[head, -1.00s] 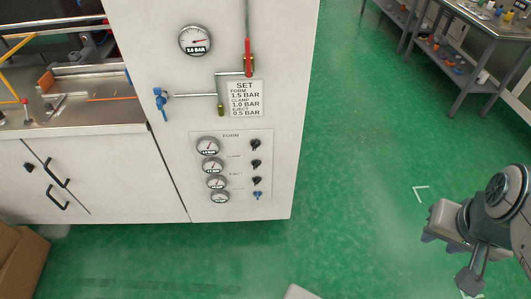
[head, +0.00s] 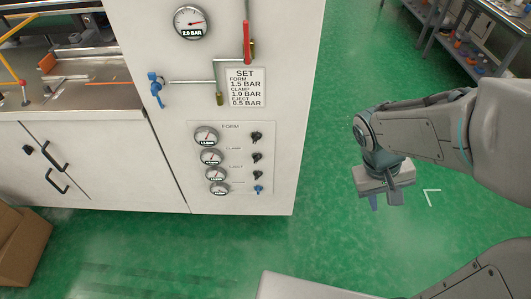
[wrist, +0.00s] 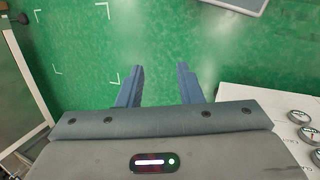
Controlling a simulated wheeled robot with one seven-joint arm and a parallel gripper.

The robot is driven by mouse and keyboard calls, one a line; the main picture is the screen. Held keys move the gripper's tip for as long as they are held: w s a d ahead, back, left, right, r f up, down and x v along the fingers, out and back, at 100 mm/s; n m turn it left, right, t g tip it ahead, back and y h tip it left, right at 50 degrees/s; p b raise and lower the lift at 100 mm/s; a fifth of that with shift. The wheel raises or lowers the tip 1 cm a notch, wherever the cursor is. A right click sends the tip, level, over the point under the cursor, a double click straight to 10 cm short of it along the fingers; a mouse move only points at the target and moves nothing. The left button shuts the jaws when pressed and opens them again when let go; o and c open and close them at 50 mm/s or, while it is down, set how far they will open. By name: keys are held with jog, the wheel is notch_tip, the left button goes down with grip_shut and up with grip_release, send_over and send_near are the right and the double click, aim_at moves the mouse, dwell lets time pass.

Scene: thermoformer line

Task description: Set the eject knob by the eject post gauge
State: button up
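The control panel (head: 233,205) on the white cabinet has a column of round gauges beside a column of knobs. The label EJECT appears above the third gauge (head: 216,174), with a black knob (head: 258,173) to its right. Below are a fourth gauge (head: 219,188) and a blue knob (head: 258,189). The small needles and readings are too small to read surely. A sign (head: 246,87) reads form 1.5, clamp 1.0, eject 0.5 bar. My gripper (head: 384,203) is open and empty, pointing down over the floor, right of the panel and apart from it. Its separated fingers (wrist: 160,69) show in the wrist view.
A red-handled valve (head: 246,42) and a blue valve (head: 155,88) sit on pipes above the panel. A cardboard box (head: 22,245) stands at lower left, a workbench (head: 485,50) at upper right. Green floor is clear between.

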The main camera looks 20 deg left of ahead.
jog(key=w+a+f+n+t+h+b, duration=0.2)
jog(key=w+a+f+n+h+b, duration=0.15)
jog(key=w+f+n+h, duration=0.55)
jog(key=n+t+y+b, duration=0.8)
jog(key=n+t+y, duration=0.9)
jog(key=n, duration=0.5)
send_near(257, 178)
jog(key=shift+g+y, duration=0.3)
jog(key=shift+g, duration=0.4)
jog(key=x, duration=0.3)
jog(key=b+x, duration=0.1)
jog(key=x, duration=0.2)
jog(key=r+x, duration=0.1)
jog(key=x, duration=0.2)
jog(key=shift+w+d, duration=0.2)
jog(key=shift+d, duration=0.05)
grip_shut()
